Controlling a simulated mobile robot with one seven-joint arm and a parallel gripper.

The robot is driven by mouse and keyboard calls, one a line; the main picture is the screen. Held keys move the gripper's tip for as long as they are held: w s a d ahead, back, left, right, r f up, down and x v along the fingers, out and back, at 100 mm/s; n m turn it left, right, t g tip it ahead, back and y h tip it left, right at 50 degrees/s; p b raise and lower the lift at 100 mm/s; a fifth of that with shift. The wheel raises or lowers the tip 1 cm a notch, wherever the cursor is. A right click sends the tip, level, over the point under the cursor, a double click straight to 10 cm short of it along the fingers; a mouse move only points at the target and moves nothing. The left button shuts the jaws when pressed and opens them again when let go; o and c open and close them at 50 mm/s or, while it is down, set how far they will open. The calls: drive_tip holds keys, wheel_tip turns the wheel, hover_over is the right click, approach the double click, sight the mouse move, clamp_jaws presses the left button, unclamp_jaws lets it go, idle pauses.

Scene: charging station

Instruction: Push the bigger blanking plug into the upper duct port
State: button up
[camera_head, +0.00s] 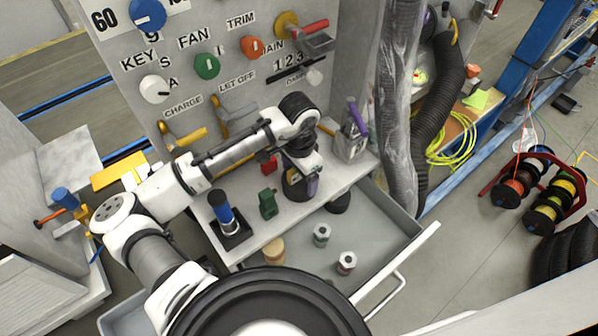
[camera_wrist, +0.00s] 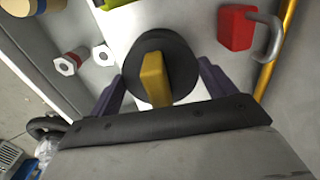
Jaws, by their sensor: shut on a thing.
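My gripper (camera_wrist: 161,70) has purple fingers on either side of a round black plug (camera_wrist: 178,50) with a yellow grip (camera_wrist: 153,79). It is shut on this plug, and where the fingers touch it is partly hidden. In the head view my gripper (camera_head: 303,188) is low over the grey shelf, below the panel, and the plug is mostly hidden there. I cannot tell from size whether this is the bigger plug. A dark rounded thing (camera_head: 338,201) sits at the shelf's front edge, just right of my gripper. I cannot make out an upper duct port.
An open grey drawer (camera_head: 385,235) holds hex-ended pieces (camera_head: 321,235) and a wooden cylinder (camera_head: 273,251). A blue-handled piece (camera_head: 223,208), a green block (camera_head: 267,203) and a red padlock (camera_wrist: 238,28) are near. The switch panel (camera_head: 225,95) stands behind; a wrapped duct (camera_head: 398,100) is right.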

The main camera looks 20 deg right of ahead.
drive_tip(key=shift+f, duration=0.15)
drive_tip(key=o, duration=0.9)
